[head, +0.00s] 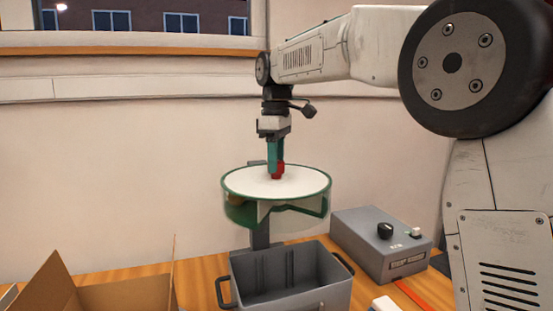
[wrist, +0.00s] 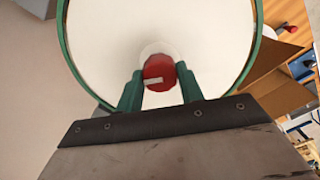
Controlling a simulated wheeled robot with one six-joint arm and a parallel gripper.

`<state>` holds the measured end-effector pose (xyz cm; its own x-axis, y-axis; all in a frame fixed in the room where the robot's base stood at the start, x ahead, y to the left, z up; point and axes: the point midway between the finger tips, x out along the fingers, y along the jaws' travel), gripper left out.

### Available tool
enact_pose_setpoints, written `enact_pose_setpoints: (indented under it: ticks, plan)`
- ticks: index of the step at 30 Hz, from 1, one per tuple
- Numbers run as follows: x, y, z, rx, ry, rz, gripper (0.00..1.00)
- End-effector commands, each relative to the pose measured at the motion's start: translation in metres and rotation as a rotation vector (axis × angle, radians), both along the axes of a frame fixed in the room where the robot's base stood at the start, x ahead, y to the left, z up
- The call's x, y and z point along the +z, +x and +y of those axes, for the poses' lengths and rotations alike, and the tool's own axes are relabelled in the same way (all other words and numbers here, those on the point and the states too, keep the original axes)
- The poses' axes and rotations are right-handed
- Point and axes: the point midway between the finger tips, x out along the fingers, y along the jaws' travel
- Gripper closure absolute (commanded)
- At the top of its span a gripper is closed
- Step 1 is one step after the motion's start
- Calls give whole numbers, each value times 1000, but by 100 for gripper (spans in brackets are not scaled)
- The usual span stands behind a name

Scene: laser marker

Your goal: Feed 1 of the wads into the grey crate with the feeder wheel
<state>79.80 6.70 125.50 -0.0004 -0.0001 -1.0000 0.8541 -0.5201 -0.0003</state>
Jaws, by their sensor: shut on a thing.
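The feeder wheel (head: 305,184) has a round white top with a green rim and stands above the grey crate (head: 290,297). It also fills the upper part of the wrist view (wrist: 105,45). A red knob (head: 278,177) with a white bar mark sits at the wheel's centre, shown from above in the wrist view (wrist: 158,68). My gripper (head: 275,166) points down with its green fingers shut on the red knob. A brownish shape (head: 236,199), perhaps a wad, shows at the left under the wheel's rim. The visible inside of the crate looks empty.
A grey control box (head: 380,245) with a black knob stands right of the crate. An open cardboard box (head: 120,297) is at the front left. A wall is close behind the wheel.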

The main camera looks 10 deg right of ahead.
Motion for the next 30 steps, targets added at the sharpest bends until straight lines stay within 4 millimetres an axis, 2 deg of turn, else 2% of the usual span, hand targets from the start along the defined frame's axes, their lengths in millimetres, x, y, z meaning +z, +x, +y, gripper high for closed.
enact_pose_setpoints:
  ticks: [3, 4, 6, 17, 30]
  plan:
    - [0, 0, 0, -1, 0, -1, 100]
    - [0, 0, 0, -1, 0, -1, 60]
    - [0, 0, 0, -1, 0, -1, 41]
    - [5, 0, 0, -1, 0, -1, 41]
    - [70, 1, 0, -1, 1, -3, 41]
